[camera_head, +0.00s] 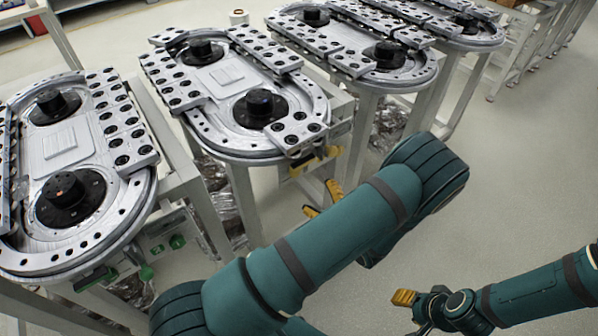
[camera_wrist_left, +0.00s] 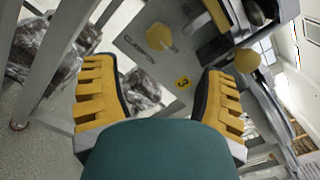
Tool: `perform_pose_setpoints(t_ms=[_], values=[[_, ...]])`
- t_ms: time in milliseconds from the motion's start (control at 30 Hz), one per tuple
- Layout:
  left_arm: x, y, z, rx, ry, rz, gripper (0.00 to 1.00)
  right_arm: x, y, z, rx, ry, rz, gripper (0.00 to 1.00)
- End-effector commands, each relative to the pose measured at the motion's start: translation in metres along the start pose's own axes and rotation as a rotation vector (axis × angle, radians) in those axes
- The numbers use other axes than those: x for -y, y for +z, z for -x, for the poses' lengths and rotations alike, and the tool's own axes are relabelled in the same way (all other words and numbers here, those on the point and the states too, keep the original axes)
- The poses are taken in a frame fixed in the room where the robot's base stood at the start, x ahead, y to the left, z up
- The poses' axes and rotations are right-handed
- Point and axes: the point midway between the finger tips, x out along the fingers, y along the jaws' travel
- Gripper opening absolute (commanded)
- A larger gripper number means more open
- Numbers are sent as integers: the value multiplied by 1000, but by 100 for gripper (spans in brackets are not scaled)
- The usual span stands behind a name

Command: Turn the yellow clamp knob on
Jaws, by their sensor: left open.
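The yellow clamp knob (camera_wrist_left: 159,37) sits on a grey panel (camera_wrist_left: 176,62) in the left wrist view, beside dark lettering that seems to read CLAMP. A second yellow knob (camera_wrist_left: 246,60) shows to its right. In the head view, small yellow parts (camera_head: 301,168) show at the end of the middle station, but I cannot tell which is the clamp knob. My left gripper (camera_head: 322,200) is open and empty just below them, its fingers apart in the wrist view (camera_wrist_left: 157,78). It appears not to touch the knob. My right gripper (camera_head: 404,298) is low at the right; its jaw state is unclear.
The middle ring track (camera_head: 318,105) stands on a pale frame above the panel. A left track (camera_head: 145,205) has green knobs (camera_head: 177,241). Another track (camera_head: 425,72) is behind. Wrapped bundles (camera_wrist_left: 143,90) lie below. The floor at right (camera_head: 530,160) is clear.

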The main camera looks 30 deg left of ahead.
Motion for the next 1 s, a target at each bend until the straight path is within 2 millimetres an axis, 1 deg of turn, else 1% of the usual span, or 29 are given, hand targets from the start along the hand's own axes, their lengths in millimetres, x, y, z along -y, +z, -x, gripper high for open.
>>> perform_pose_setpoints(t_ms=[33, 300, 400, 500, 600, 700, 1000], values=[[-1, 0, -11, 3, 3, 1, 72, -1, 0, -2, -1, 0, 0, 47], [-2, 0, -64, 2, 6, 0, 72, -3, -1, -8, -5, 0, 0, 47], [-2, 0, -81, 2, 5, 0, 72, -4, -1, -10, -6, 1, 0, 47], [-2, -1, -94, 1, 5, 0, 72, -5, -2, -12, -7, 1, 0, 47], [-2, 0, -103, 0, 5, 0, 72, -5, -2, -13, -8, 1, 0, 47], [-1, 0, -108, -1, 3, -1, 72, -5, -2, -14, -8, 1, 0, 47], [-1, 0, -110, -1, 3, -1, 72, -5, -2, -14, -8, 1, 0, 47]])
